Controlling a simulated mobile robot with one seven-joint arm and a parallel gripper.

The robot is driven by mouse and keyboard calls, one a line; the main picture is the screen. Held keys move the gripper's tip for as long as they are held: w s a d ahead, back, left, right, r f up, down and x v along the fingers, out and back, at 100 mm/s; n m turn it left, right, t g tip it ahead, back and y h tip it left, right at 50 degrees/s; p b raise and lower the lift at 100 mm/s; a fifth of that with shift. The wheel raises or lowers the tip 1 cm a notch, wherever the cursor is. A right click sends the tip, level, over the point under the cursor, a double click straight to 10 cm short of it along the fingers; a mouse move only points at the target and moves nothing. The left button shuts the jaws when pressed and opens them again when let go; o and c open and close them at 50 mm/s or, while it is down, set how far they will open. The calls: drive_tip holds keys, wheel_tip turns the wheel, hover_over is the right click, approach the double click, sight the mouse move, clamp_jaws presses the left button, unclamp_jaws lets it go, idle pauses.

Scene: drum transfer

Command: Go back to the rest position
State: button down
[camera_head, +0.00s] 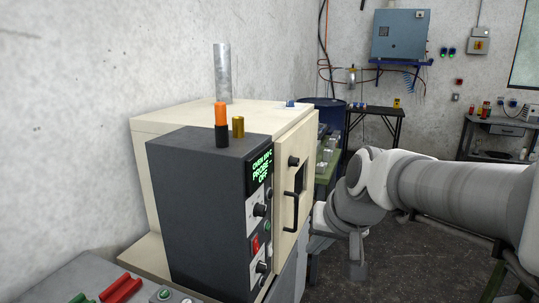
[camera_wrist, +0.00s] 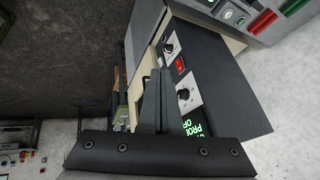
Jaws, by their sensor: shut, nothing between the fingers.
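My gripper (camera_head: 357,262) hangs at the end of my white and grey arm, in front of the oven's door side and to the right of the door handle in the head view. In the wrist view the dark fingers of my gripper (camera_wrist: 158,78) are together with nothing held between them. The cream oven (camera_head: 180,118) has its door (camera_head: 295,165) shut or nearly so, with a black handle (camera_head: 291,211). The dark control box (camera_head: 205,205) stands at its side; its knobs and red switch also show in the wrist view (camera_wrist: 180,65). Contact with the oven cannot be told.
A panel with red and green handles (camera_head: 122,288) is at bottom left. A blue drum (camera_head: 327,110) and a black stand (camera_head: 377,111) are behind. Dark floor is open at right.

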drive_tip(key=s+d+f+h, duration=0.1)
drive_tip(key=s+d, duration=0.1)
drive_tip(key=s, duration=0.5)
drive_tip(key=s+d+n+h, duration=0.1)
drive_tip(key=s+d, duration=0.2)
drive_tip(key=s, duration=0.5)
drive_tip(key=shift+d+f, duration=0.2)
drive_tip(key=shift+f, duration=0.15)
